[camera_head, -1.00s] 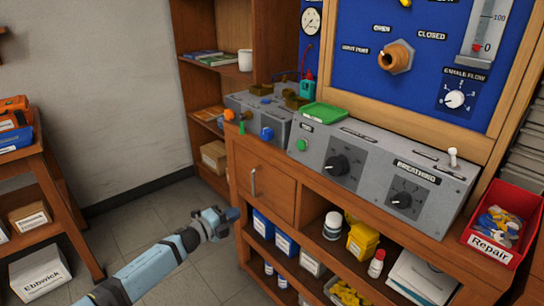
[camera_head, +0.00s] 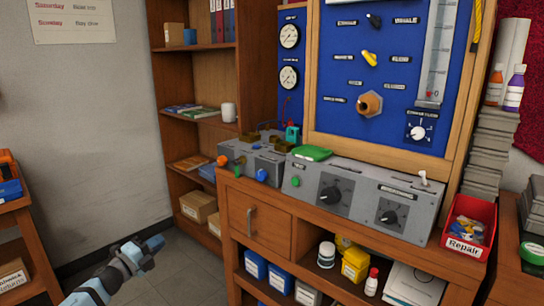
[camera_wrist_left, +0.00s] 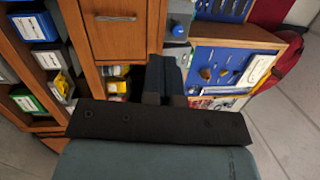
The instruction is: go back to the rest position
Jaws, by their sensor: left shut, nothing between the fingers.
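My left gripper (camera_head: 148,248) shows at the lower left of the head view, shut and empty. It is in the air over the floor, left of the wooden bench (camera_head: 310,232) and apart from it. In the left wrist view its dark fingers (camera_wrist_left: 165,80) are together, with the bench's drawer (camera_wrist_left: 113,30) beyond them. My right gripper is in neither view.
The bench carries a grey control console (camera_head: 355,195) and a red Repair bin (camera_head: 469,228). A blue gauge panel (camera_head: 385,85) stands behind. A bookshelf (camera_head: 205,150) is at the back, and a wooden rack (camera_head: 30,240) at the left. Floor between them is clear.

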